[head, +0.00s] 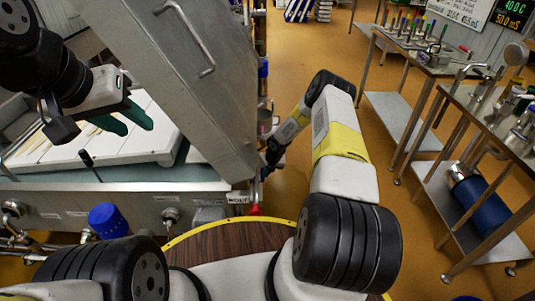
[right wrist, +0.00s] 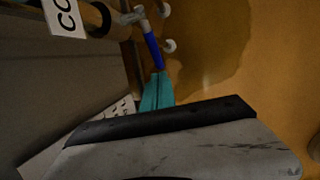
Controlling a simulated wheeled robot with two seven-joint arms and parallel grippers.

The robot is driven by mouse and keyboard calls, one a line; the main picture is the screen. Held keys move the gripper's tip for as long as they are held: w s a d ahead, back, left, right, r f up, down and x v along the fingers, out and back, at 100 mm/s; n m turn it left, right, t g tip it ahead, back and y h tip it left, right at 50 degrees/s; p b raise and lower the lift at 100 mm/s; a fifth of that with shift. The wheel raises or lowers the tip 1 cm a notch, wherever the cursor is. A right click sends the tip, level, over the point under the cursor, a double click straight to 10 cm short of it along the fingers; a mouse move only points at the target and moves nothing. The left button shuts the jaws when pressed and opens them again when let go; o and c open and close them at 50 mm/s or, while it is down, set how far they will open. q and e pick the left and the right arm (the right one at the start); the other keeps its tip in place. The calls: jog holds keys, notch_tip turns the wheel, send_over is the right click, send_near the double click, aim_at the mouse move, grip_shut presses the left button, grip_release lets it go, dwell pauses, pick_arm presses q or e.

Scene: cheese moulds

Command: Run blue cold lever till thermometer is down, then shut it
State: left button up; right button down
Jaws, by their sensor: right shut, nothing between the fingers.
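In the right wrist view, the blue lever (right wrist: 154,50) hangs from a metal valve on a pipe, by a white label (right wrist: 65,15) whose visible letters read "CO". My right gripper (right wrist: 157,92) is shut with nothing in it. Its teal fingertips are at the lever's free end; I cannot tell if they touch it. In the head view, this gripper (head: 271,156) is small and dark beside the vat's right end. My left gripper (head: 128,122) is open and empty above the white moulds. I cannot pick out a thermometer; a dark display (head: 511,18) at the top right appears to read 40 C.
A large tilted steel panel (head: 160,70) stands between my grippers. White moulds (head: 100,135) lie in the vat at left. A red part (head: 255,210) sits low near the vat's corner. Steel tables (head: 440,65) stand at right, with open orange floor (head: 420,215) before them.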

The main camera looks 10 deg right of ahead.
jog(key=s+r, duration=0.5)
jog(key=r, duration=0.2)
jog(key=shift+s+d+r, duration=0.35)
jog(key=s+d+r+m+t+h, duration=0.1)
jog(key=s+r+m, duration=0.2)
jog(key=r+m, duration=1)
jog(key=s+d+r+m+t+h, duration=0.1)
jog(key=s+r+m, duration=0.25)
jog(key=r, duration=1.95)
jog(key=s+a+r+m+y, duration=0.1)
jog(key=s+r+m, duration=0.3)
jog(key=s, duration=0.4)
jog(key=s+a+r+m, duration=0.4)
jog(key=s+r+m, duration=0.1)
jog(key=s+m, duration=0.2)
jog(key=s+a+r+m+t+y, duration=0.1)
jog(key=s+r+m, duration=0.4)
jog(key=s, duration=0.5)
jog(key=shift+a+r+m+y, duration=0.3)
jog(key=shift+a+m, duration=0.15)
jog(key=shift+a, duration=0.2)
